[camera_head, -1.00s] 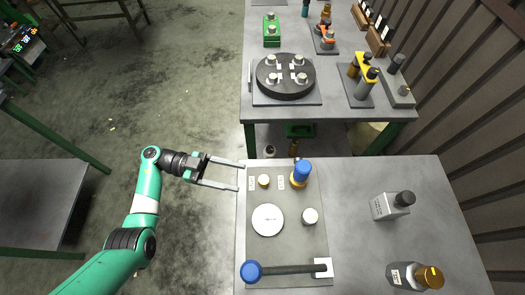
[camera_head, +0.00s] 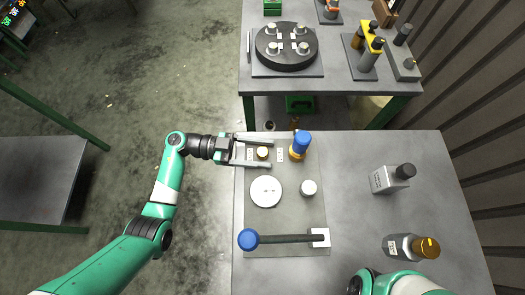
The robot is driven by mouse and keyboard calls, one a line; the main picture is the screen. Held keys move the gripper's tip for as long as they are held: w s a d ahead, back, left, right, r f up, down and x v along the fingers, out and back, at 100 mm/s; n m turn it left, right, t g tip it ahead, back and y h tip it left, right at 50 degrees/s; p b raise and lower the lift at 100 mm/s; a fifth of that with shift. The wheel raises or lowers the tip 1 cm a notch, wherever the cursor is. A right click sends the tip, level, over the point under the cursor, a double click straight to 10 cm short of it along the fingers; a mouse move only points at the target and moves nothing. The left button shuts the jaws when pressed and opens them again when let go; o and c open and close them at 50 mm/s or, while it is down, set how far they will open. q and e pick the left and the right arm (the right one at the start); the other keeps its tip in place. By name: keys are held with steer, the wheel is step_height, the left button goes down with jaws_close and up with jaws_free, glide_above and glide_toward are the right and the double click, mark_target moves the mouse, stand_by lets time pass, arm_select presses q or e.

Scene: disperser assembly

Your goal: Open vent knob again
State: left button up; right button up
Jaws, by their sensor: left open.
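A small cream-topped knob (camera_head: 263,153) stands at the far left of the grey panel (camera_head: 285,217), between small white labels too small to read; I take it to be the vent knob. My left gripper (camera_head: 274,154) is open. Its two fingers lie on either side of the knob, one beyond it and one nearer. I cannot tell whether they touch it. My right gripper is out of view; only part of my right arm shows at the bottom edge.
A blue-topped valve (camera_head: 301,144) stands just right of the fingers. A white dial (camera_head: 266,191), a pale knob (camera_head: 308,187) and a blue-ended lever (camera_head: 284,239) sit nearer.

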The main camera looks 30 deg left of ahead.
arm_select(q)
steer(key=shift+d, duration=0.1)
jaws_close()
steer(key=n+t+y+p, duration=0.1)
steer(key=t+p, duration=0.1)
steer(key=p, duration=0.1)
steer(key=n+t+y+p, duration=0.1)
steer(key=n+t+p, duration=0.1)
steer(key=p, duration=0.1)
steer(key=n+t+y+p, duration=0.1)
steer(key=t+p, duration=0.1)
steer(key=p, duration=0.2)
steer(key=shift+r+n+y, duration=0.3)
steer(key=shift+r+y, duration=0.05)
steer(key=shift+y, duration=0.05)
steer(key=shift+f+n+t+y+p, duration=0.25)
steer(key=shift+n+t+y+p, duration=0.65)
steer(key=shift+y, duration=0.1)
jaws_free()
